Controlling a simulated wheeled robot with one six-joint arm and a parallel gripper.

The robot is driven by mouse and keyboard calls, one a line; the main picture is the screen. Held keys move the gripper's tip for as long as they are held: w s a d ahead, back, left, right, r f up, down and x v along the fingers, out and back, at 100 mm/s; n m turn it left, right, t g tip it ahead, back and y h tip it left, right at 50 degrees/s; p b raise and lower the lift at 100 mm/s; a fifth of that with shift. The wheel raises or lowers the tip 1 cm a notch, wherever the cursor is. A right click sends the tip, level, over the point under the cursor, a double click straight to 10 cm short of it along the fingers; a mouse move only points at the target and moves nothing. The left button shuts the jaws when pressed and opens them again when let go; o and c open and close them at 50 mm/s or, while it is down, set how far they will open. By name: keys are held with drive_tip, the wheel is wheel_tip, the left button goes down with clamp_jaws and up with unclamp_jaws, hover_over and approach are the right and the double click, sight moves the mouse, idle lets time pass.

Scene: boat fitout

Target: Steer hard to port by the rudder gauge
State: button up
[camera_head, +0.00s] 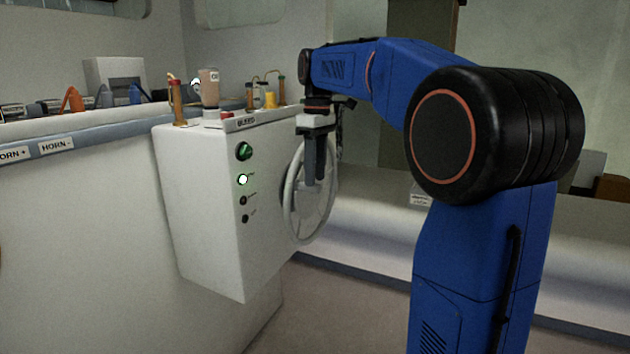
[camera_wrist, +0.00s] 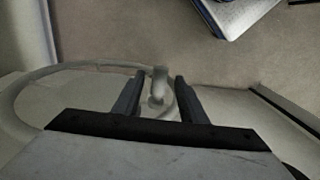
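My gripper (camera_head: 313,182) points down in front of the wheel's upper part. In the wrist view the pale wheel rim (camera_wrist: 30,82) curves away to the left. A pale upright knob (camera_wrist: 158,87) shows between the two dark fingers of my gripper (camera_wrist: 158,98), which are apart, with a gap visible on each side. I cannot tell how deep the knob sits between them.
A lit white lamp (camera_head: 243,179) and small dark knobs sit below the green fitting. A bottle (camera_head: 209,88) and copper-coloured fittings stand on the console top. A bench (camera_head: 370,215) runs behind the wheel. The floor (camera_head: 330,310) in front is clear.

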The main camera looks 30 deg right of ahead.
sight(316, 190)
drive_tip(key=shift+f, duration=1.2)
drive_tip(key=shift+c, duration=0.3)
clamp_jaws()
drive_tip(key=shift+a, duration=0.1)
drive_tip(key=shift+s+a+f, duration=0.1)
